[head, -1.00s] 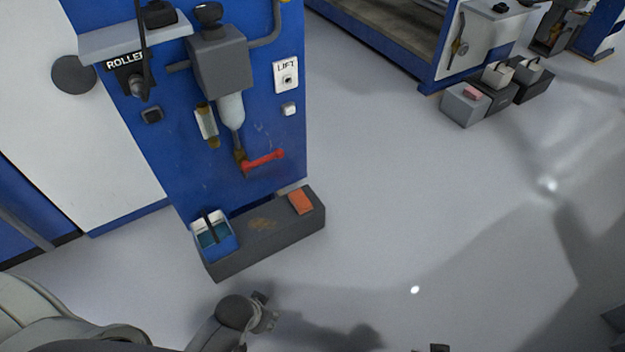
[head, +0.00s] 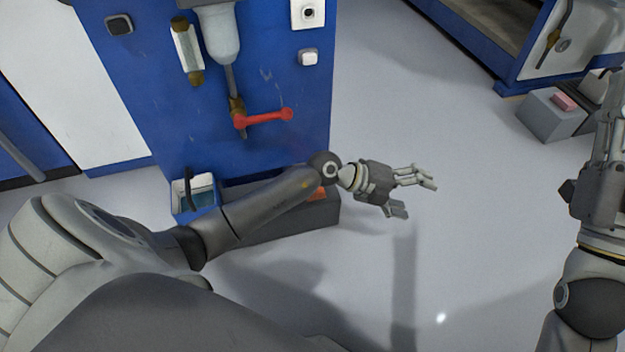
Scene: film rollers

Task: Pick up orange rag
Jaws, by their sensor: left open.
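The orange rag (head: 318,193) lies on top of the dark grey block (head: 290,226) at the foot of the blue machine. My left forearm and wrist hide most of it in the head view, and only a small orange patch shows. My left gripper (head: 417,197) is open and empty. It is to the right of the rag and the block, above the clear floor. My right gripper (head: 612,125) is at the right edge, pointing up the picture and partly cut off. Its jaw state is not clear.
A blue and white container (head: 190,195) sits at the block's left end. A red lever (head: 263,118) sticks out from the blue machine (head: 280,75) above the block. A grey box (head: 550,117) with a pink item stands at the right. The floor between is clear.

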